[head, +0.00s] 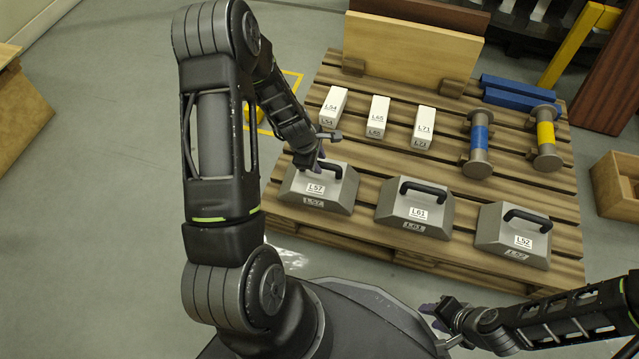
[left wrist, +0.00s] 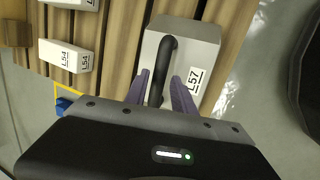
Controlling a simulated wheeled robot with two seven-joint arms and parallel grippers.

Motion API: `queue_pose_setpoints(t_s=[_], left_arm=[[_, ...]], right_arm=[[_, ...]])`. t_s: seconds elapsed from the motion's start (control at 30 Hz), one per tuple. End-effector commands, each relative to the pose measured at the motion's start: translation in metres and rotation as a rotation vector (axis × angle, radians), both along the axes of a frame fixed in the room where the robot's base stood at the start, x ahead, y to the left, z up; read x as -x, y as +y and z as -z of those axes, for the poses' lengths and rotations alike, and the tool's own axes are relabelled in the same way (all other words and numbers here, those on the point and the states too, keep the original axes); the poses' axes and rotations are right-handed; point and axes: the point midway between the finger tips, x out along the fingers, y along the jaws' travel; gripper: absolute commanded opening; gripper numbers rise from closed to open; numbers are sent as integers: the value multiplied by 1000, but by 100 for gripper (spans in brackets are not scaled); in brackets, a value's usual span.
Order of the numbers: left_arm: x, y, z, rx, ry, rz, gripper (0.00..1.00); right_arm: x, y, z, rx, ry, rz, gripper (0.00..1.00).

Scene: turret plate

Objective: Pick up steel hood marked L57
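The steel hood marked L57 (head: 319,189) is a grey block with sloped sides and a black handle on top. It sits at the front left of the wooden pallet. My left gripper (head: 318,166) is at its handle. In the left wrist view the hood (left wrist: 205,50) shows its L57 label, and the purple fingers of my left gripper (left wrist: 168,92) are apart, one on each side of the black handle (left wrist: 163,65). A gap shows beside the handle. My right gripper (head: 432,311) is low, in front of the pallet and away from the hoods; its finger opening is unclear.
Hoods L61 (head: 415,209) and L52 (head: 513,236) stand to the right of L57 on the pallet (head: 365,165). White blocks L54 (head: 333,106), L65 (head: 377,116) and L71 (head: 423,127) stand behind. Blue (head: 479,143) and yellow (head: 546,138) spools are at the right.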

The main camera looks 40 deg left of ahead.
Motion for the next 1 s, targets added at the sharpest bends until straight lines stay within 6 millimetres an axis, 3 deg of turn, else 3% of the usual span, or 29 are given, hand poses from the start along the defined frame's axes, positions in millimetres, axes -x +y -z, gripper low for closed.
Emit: queue_pose_setpoints(t_s=[0.07, 0.23, 0.87, 1.0], left_arm=[[-4, 0, 19, 0, 1, 1, 31], [-11, -1, 33, 1, 1, 1, 31], [-12, 0, 32, 0, 0, 0, 31], [-12, 0, 32, 0, 0, 0, 19]], right_arm=[[-1, 0, 14, 0, -2, 2, 36], [-3, 1, 21, 1, -8, 4, 36], [-3, 0, 20, 2, -9, 4, 36], [-3, 0, 20, 2, -9, 4, 36]])
